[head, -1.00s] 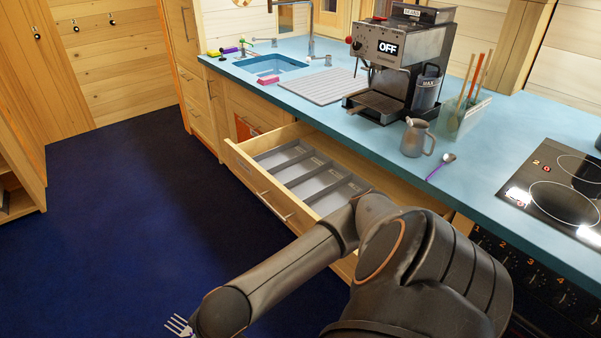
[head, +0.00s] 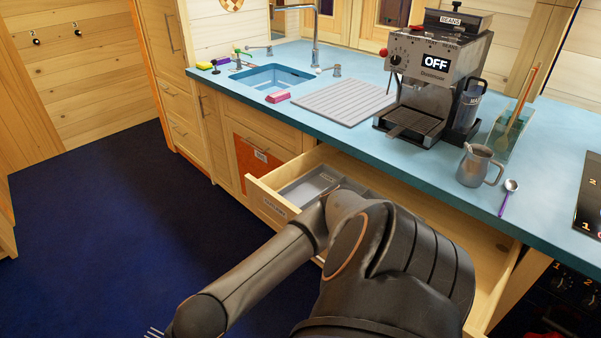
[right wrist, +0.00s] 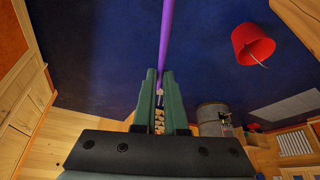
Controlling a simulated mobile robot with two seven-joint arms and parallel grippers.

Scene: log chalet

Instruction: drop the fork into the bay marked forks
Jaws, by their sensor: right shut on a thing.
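The fork's purple handle (right wrist: 165,35) runs up from between the green fingers of my right gripper (right wrist: 159,76) in the right wrist view. My right gripper is shut on it. In the head view only the fork's tines (head: 153,333) show at the bottom left edge, beyond my right arm and over the dark floor. The open drawer (head: 275,207) holds a grey divided tray (head: 312,188). My arm hides much of the tray, and its small bay labels cannot be read. The fork is apart from the tray, to its lower left. My left gripper is not in view.
Above the drawer, the blue counter (head: 390,165) carries a coffee machine (head: 432,75), a metal jug (head: 480,167) and a purple-handled spoon (head: 508,190). A sink (head: 272,78) lies further left. The dark floor (head: 110,220) left of the drawer is clear.

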